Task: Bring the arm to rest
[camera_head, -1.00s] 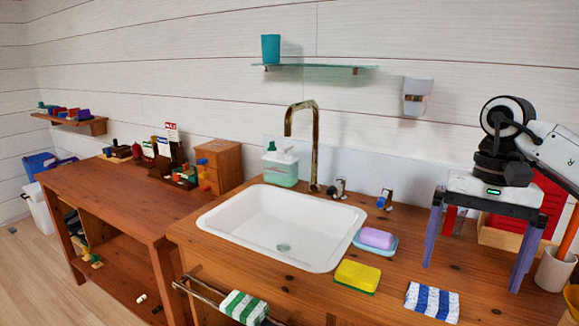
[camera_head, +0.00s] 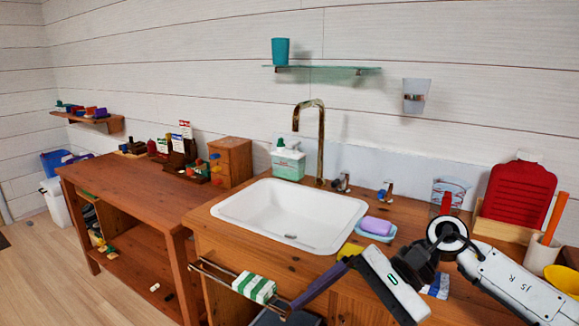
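My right gripper (camera_head: 322,285) comes in from the right on my white and black arm (camera_head: 515,285). It hangs low in front of the washstand's front edge, tilted down to the left. One purple finger shows at the upper end of its white body; the other finger is below the picture. That finger sits at the far end of the body, so the gripper is open. I see nothing held in it. My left gripper is not in view.
The wooden washstand (camera_head: 205,228) holds a white basin (camera_head: 290,205), purple soap on a dish, a brush holder and a yellow cup (camera_head: 562,279). A towel rail (camera_head: 215,277) with a green-striped cloth is close to the finger.

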